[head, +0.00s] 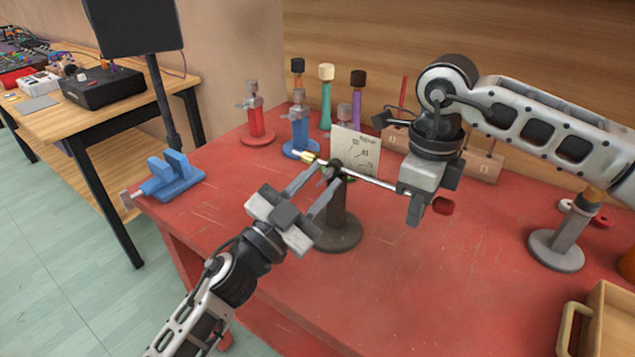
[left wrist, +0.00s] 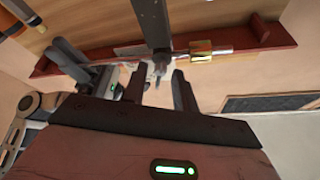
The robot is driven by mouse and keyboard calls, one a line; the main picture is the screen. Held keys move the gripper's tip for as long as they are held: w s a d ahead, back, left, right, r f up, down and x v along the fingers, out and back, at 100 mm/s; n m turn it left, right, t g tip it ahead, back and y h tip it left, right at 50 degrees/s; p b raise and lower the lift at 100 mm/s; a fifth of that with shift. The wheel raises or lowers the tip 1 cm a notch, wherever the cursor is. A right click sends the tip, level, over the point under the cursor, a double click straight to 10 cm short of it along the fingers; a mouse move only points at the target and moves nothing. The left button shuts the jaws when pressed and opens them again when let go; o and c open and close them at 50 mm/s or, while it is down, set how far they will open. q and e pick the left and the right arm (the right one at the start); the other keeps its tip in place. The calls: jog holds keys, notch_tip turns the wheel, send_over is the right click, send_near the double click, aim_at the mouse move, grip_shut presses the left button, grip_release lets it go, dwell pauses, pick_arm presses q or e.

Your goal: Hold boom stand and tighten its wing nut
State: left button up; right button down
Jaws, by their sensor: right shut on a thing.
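The boom stand has a dark round base (head: 340,236) and post (head: 337,205) on the red table. Its silver boom rod (head: 370,180) crosses the post top, with a brass piece (head: 305,157) at the left end. In the left wrist view, a small dark piece, apparently the wing nut (left wrist: 158,72), lies between the parted fingers (left wrist: 160,90). Contact is unclear.
Behind stand a red-based stand (head: 256,125), a blue-based stand (head: 300,135), several mallets and a note card (head: 356,150). A blue vise (head: 170,178) is at the left corner. A grey stand (head: 558,248) and wooden tray (head: 608,320) are at right. The front middle is clear.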

pick_arm(q)
grip_shut()
jog(key=shift+m, duration=0.3)
jog(key=m+g, duration=0.2)
jog(key=m, duration=0.2)
jog(key=m+g, duration=0.1)
jog(key=m, duration=0.3)
jog(key=m+g, duration=0.2)
jog(key=m, duration=0.2)
jog(key=shift+a+r+m+g+h, duration=0.1)
jog(key=shift+r+m+g+h, duration=0.2)
jog(key=shift+h, duration=0.1)
dwell(0.9)
grip_release()
jog(key=shift+w, duration=0.1)
